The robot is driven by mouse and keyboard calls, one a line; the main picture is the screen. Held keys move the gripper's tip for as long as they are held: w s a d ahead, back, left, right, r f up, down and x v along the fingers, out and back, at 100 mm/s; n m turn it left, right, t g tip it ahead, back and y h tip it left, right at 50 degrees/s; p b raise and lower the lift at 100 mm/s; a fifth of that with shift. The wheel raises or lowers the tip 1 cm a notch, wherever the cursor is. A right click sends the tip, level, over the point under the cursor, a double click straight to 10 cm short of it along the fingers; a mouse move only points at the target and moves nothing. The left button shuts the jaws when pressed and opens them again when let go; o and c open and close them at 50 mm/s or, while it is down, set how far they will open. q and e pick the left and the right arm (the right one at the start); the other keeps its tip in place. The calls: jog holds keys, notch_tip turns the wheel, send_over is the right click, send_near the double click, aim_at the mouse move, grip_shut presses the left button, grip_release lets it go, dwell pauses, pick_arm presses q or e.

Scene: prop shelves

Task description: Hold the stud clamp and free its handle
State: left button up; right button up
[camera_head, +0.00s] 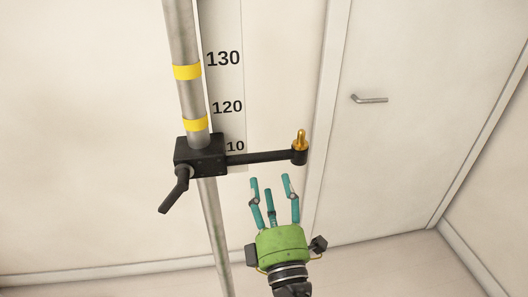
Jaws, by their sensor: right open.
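The stud clamp (201,155) is a black block around an upright metal pole (183,40). Its black handle (175,190) hangs from the block's left side, slanting down and left. A black arm (258,158) reaches right from the block and ends in a short cylinder with a brass stud (300,140) pointing up. My right gripper (272,187), green with teal fingers, is open and empty. It is below the clamp's arm in the picture, fingers pointing up, apparently apart from it. My left gripper is not in view.
A scale strip (224,80) with numbers runs behind the pole. Yellow bands (187,72) mark the pole above the clamp. A door with a metal lever (370,99) is in the wall at the right. The space between the gripper and the door looks clear.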

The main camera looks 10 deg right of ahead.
aim_at(265, 161)
jog(key=p+x, duration=0.1)
jog(key=x, duration=0.5)
jog(key=shift+w+r+p, duration=0.1)
jog(key=shift+p, duration=0.2)
jog(key=shift+x, duration=1.15)
jog(key=shift+w, duration=0.1)
grip_shut()
